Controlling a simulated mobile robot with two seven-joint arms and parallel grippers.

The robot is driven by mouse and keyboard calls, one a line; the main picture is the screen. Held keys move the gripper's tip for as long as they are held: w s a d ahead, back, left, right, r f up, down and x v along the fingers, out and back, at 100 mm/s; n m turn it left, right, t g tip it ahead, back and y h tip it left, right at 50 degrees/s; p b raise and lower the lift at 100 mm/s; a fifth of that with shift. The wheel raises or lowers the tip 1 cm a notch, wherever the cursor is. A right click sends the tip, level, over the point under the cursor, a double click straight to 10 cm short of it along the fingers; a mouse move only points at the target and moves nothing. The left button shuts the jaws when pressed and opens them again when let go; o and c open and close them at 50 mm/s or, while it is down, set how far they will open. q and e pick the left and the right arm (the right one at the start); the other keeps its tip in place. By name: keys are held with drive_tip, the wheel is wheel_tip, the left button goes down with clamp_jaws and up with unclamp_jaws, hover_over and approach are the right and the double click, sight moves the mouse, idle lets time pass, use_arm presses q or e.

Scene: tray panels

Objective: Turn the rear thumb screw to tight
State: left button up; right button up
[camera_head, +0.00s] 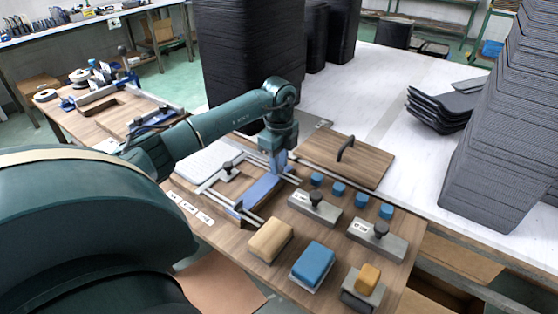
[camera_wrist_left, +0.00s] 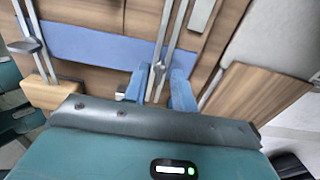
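A fixture of metal rails with a blue bar (camera_head: 262,188) lies on the wooden bench; the blue bar also shows in the left wrist view (camera_wrist_left: 90,44). A small grey rear thumb screw (camera_wrist_left: 158,68) sits on a rail at one end of the bar. My left gripper (camera_head: 277,164) points down over this end and hides the screw in the head view. In the left wrist view, its two blue fingers (camera_wrist_left: 158,90) stand apart on either side of the screw, with gaps showing. A dark front thumb screw (camera_head: 240,207) is at the other end. My right gripper is out of view.
A wooden panel with a black handle (camera_head: 345,150) lies behind the fixture. Two grey blocks with black knobs (camera_head: 316,197) (camera_head: 381,229), small blue pieces (camera_head: 338,188), a beige block (camera_head: 270,240) and a blue block (camera_head: 313,264) stand to the right and front.

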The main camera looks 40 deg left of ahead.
use_arm(q)
drive_tip(key=shift+c, duration=0.2)
clamp_jaws()
idle(0.3)
drive_tip(key=shift+r+m+p, duration=0.1)
drive_tip(key=shift+m+p, duration=0.25)
drive_tip(key=shift+m, duration=0.65)
drive_tip(key=m, duration=0.4)
drive_tip(key=shift+p, duration=0.3)
drive_tip(key=m, duration=1.1)
drive_tip(key=shift+m, duration=0.4)
